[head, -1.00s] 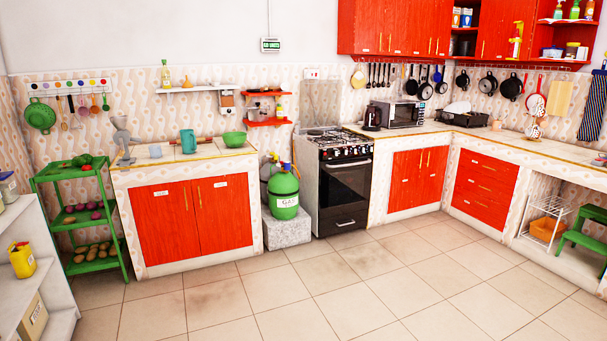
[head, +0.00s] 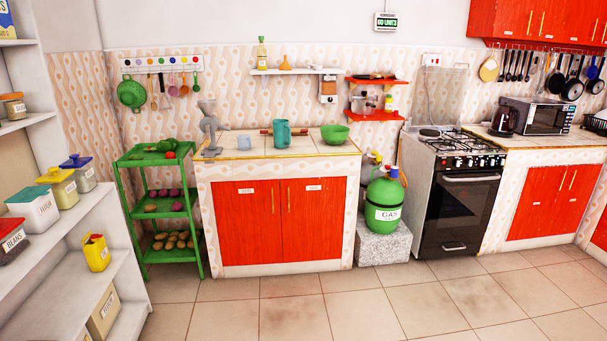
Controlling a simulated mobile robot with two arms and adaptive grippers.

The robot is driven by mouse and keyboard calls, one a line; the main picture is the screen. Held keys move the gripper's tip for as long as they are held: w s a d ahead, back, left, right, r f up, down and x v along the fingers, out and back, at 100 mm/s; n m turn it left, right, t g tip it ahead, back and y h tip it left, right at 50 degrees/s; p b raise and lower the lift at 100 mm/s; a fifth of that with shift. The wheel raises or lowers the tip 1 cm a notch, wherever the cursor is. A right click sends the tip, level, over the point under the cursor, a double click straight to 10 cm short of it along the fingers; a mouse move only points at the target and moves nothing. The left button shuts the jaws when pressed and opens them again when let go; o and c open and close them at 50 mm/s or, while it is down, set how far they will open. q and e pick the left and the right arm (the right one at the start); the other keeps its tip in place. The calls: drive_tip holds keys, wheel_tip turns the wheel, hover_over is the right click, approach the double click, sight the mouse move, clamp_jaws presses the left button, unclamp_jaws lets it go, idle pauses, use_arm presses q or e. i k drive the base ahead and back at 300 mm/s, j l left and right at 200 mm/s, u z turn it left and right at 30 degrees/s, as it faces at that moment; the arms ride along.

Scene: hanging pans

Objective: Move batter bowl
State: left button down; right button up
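A green bowl (head: 335,134), which may be the batter bowl, sits on the right end of the counter (head: 230,160) above red cabinet doors. A teal jug (head: 282,134) stands left of it, with a rolling pin (head: 264,131) lying by the jug. A small pale container (head: 244,142) and a grey grinder-like device (head: 209,130) are further left on the counter. What the bowl holds is too small to tell. Neither of my grippers shows in the head view.
A green rack (head: 166,208) with vegetables stands left of the counter. A white shelf (head: 118,262) with containers is at the near left. A gas cylinder (head: 384,198) on a stone block and a stove (head: 460,205) stand to the right. The tiled floor (head: 300,312) in front is clear.

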sight(332, 135)
drive_tip(key=i+j, duration=0.1)
drive_tip(key=i, duration=1.5)
